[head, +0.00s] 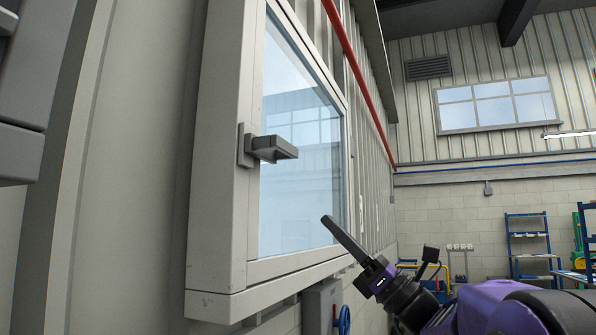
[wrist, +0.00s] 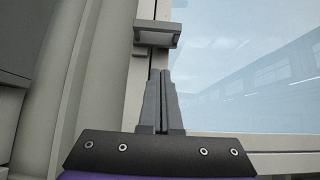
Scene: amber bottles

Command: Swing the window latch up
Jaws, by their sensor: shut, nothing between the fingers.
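The window latch (head: 272,148) is a grey handle on a plate at the left side of the window frame. Its handle sticks out roughly level over the glass. In the wrist view the latch (wrist: 157,35) is at the top, just beyond my fingertips. My gripper (head: 327,221) is below and to the right of the latch in the head view, with its fingers pointing up and left. In the wrist view my gripper (wrist: 160,72) has its two fingers together and empty, below the latch. A gap to the latch shows in the head view.
The window's pale frame (head: 222,200) surrounds the glass (head: 293,205). A red pipe (head: 350,55) runs down the wall behind it. A grey box (head: 318,305) with a blue wheel is below the window. Blue shelves (head: 528,240) stand far right. The space in front of the glass is clear.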

